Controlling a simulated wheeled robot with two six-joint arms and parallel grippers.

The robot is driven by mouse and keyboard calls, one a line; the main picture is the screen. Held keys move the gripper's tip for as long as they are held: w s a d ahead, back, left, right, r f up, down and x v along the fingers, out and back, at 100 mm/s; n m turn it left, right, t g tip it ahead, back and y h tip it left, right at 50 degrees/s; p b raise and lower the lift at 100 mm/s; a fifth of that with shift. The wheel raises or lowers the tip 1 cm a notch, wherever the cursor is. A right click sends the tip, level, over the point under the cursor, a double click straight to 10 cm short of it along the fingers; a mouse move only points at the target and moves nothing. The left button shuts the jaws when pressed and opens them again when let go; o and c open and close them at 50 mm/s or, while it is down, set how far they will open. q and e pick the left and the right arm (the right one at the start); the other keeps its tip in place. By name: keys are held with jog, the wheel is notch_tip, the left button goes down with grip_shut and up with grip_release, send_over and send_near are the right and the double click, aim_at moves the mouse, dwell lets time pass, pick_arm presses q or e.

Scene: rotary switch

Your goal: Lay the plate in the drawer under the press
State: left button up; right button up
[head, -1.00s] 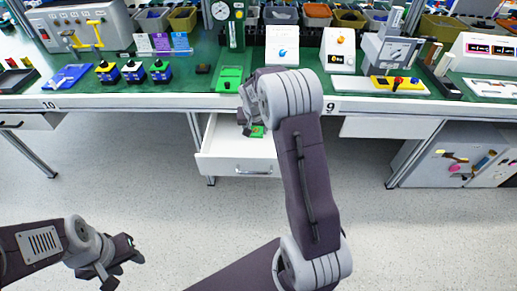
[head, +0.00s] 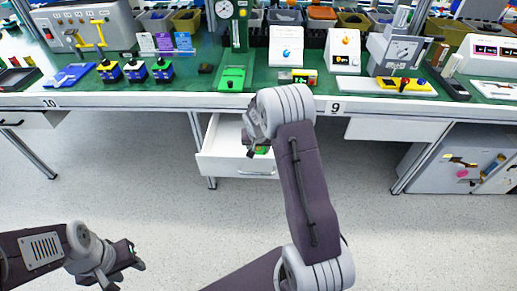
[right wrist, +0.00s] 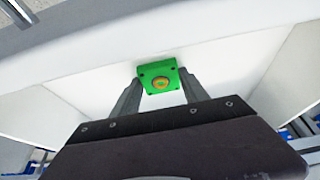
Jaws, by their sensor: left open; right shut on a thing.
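The plate (right wrist: 158,75) is a small green square with a gold round centre. My right gripper (right wrist: 158,90) is shut on it, one finger on each side. In the head view the plate (head: 262,150) shows partly below my right gripper (head: 255,146), within the outline of the open white drawer (head: 225,166). I cannot tell whether the plate touches the drawer floor. The green press (head: 238,38) with a round dial stands on the bench above the drawer. My left gripper (head: 138,256) is open and empty, low at the left, over the floor.
The bench (head: 180,98) carries yellow-and-blue blocks (head: 134,71), a white box with a blue knob (head: 286,48) and other devices. Bins line the back. A grey cabinet (head: 450,165) stands under the bench at the right. The floor in front is clear.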

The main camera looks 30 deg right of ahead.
jog(key=o, duration=1.4)
jog(key=shift+f, duration=0.15)
jog(key=shift+r+p, duration=0.4)
jog(key=shift+r, duration=0.05)
jog(key=p+v, duration=0.3)
jog(key=v, duration=0.8)
jog(key=shift+r, duration=0.25)
jog(key=shift+s+a, duration=0.1)
